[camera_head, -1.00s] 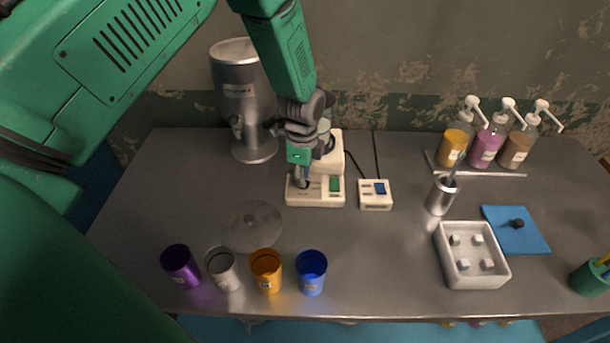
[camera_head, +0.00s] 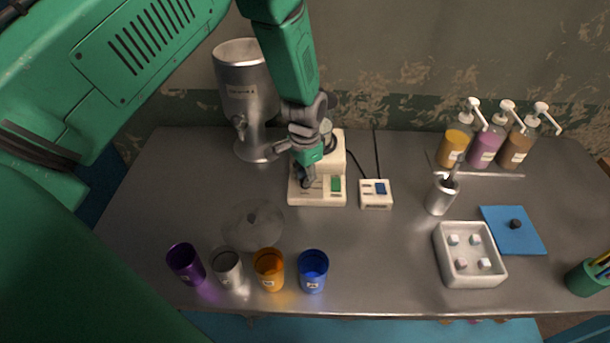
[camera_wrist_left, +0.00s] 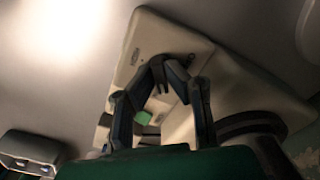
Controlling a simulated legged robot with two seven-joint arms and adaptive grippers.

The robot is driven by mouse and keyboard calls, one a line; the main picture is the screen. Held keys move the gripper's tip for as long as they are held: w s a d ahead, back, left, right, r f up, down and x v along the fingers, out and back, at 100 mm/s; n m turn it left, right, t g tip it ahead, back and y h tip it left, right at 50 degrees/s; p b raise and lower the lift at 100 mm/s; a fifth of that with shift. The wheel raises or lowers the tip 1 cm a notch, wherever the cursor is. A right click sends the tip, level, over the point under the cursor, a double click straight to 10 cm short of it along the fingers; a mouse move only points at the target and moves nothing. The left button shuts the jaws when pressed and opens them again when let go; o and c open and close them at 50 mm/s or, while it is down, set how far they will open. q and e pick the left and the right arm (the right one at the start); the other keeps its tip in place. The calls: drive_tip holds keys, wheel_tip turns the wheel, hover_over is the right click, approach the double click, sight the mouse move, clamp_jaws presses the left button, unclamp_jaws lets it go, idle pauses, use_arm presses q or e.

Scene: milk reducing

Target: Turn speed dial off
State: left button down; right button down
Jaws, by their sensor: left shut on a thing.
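The white mixer-like machine (camera_head: 331,157) stands at the back middle of the table, with a flat base (camera_head: 322,198) in front. A green switch or panel (camera_head: 336,184) sits on the base's right side and also shows in the wrist view (camera_wrist_left: 143,117). My left gripper (camera_head: 308,184) reaches down to the left part of the base. In the wrist view its fingertips (camera_wrist_left: 163,68) meet at the base's face, shut on a small dark thing there, likely the speed dial. The dial is mostly hidden by the fingers, so its setting cannot be read. My right gripper is out of view.
A white box with a blue switch (camera_head: 376,194) stands right of the base. A metal dispenser (camera_head: 246,100) stands behind left. A white tray (camera_head: 469,256) and pump bottles (camera_head: 487,145) are at right.

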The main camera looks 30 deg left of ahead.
use_arm(q)
drive_tip(key=n, duration=0.5)
drive_tip(key=shift+w+n, duration=0.2)
drive_tip(key=shift+n, duration=0.1)
drive_tip(key=n+p, duration=0.1)
drive_tip(key=n, duration=0.3)
drive_tip(key=shift+w+r+n, duration=0.1)
drive_tip(key=shift+n, duration=0.3)
drive_tip(key=c, duration=1.6)
unclamp_jaws()
wheel_tip(320, 180, up, 12)
drive_tip(key=shift+f, duration=0.2)
drive_tip(key=shift+f, duration=0.1)
